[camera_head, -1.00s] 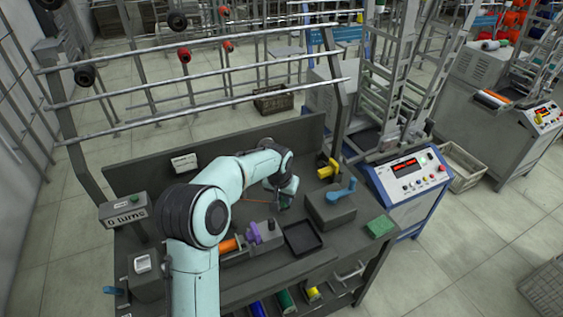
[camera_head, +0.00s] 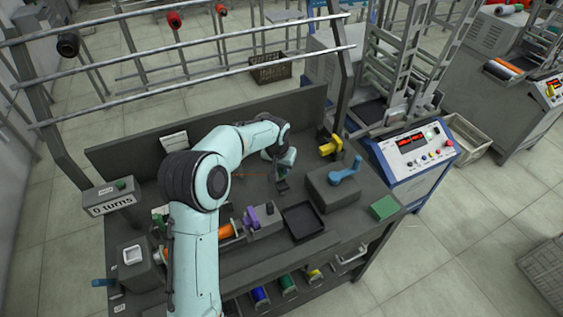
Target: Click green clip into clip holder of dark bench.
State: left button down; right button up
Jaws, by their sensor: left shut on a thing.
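My left arm reaches across the dark bench (camera_head: 115,160), and its gripper (camera_head: 282,187) points down over the bench's back middle. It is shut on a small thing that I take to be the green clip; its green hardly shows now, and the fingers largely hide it. A thin orange-red thread (camera_head: 248,174) runs left from near the gripper. I cannot make out the clip holder for certain. My right gripper is not in view.
A black tray (camera_head: 303,222), a purple part (camera_head: 251,217), a grey block with a blue crank (camera_head: 345,176), a yellow part (camera_head: 330,144) and a green block (camera_head: 383,207) stand around the gripper. A "0 turns" counter (camera_head: 111,203) is at the left. Metal rails (camera_head: 190,62) cross behind.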

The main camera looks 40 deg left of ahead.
aim_at(281, 176)
pick_arm(q)
jog(key=shift+s+b+x, duration=0.25)
jog(key=shift+b+x, duration=0.1)
jog(key=shift+x, duration=0.8)
jog(key=shift+d+r, duration=0.1)
jog(key=shift+r, duration=0.05)
jog(key=shift+w, duration=0.15)
jog(key=shift+f, duration=0.55)
jog(key=shift+s+b+x, duration=0.15)
jog(key=shift+b+x, duration=0.25)
jog(key=shift+x, duration=0.35)
jog(key=shift+s+b+x, duration=0.2)
jog(key=shift+b+x, duration=0.2)
jog(key=shift+x, duration=0.35)
jog(key=shift+d, duration=0.15)
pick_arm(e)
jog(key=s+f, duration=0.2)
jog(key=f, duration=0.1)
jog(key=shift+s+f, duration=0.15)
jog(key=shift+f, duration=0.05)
pick_arm(q)
jog(key=c, duration=0.9)
grip_release()
jog(key=shift+o, duration=0.2)
